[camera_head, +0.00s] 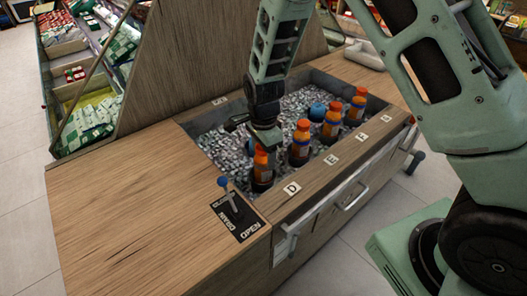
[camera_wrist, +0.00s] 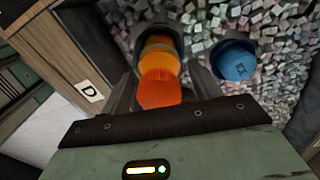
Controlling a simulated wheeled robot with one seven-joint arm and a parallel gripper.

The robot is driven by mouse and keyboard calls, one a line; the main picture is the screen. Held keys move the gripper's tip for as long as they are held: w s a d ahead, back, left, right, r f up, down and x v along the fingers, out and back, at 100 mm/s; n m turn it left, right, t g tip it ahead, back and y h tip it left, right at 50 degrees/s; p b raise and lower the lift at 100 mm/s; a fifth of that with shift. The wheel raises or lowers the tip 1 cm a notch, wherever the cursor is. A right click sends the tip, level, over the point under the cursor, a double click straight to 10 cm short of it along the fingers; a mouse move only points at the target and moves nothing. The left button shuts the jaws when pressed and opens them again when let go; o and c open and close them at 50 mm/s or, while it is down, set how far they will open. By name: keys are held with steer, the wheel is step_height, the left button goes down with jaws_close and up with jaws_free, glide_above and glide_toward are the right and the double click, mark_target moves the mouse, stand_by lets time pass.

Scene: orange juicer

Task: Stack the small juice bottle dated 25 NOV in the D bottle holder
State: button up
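A small bottle of orange juice with an orange cap (camera_head: 262,168) stands in the ice bin behind the D label (camera_head: 292,188). In the wrist view its orange cap (camera_wrist: 161,90) points toward the camera and its lower part sits inside a dark round holder (camera_wrist: 157,30). The D label (camera_wrist: 89,92) shows to the left. My gripper (camera_head: 265,140) is right above this bottle. In the wrist view its fingers (camera_wrist: 160,82) stand on both sides of the cap, with gaps, so it looks open. I cannot read any date on the bottle.
Other orange-capped bottles stand in a row beyond, a near one (camera_head: 300,145), a middle one (camera_head: 331,125) and a far one (camera_head: 357,106). A blue round object (camera_wrist: 234,62) lies on the ice beside the holder. A blue-knobbed lever (camera_head: 230,198) stands on the wooden counter (camera_head: 120,200).

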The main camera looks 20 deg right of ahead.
steer(key=shift+o, duration=0.2)
steer(key=shift+r, duration=0.1)
step_height(320, 180, up, 12)
steer(key=shift+p, duration=0.55)
steer(key=s+a+r+n, duration=0.2)
steer(key=s+n, duration=0.6)
steer(key=s, duration=0.1)
steer(key=s+a+r+n, duration=0.2)
steer(key=s+n, duration=0.6)
steer(key=s, duration=0.1)
steer(key=s+a+r+n, duration=0.2)
steer(key=s+r+n, duration=0.1)
steer(key=s+n, duration=0.5)
steer(key=shift+s+a+y, duration=0.2)
steer(key=shift+s+y, duration=0.1)
steer(key=shift+s, duration=0.1)
steer(key=shift+r, duration=0.15)
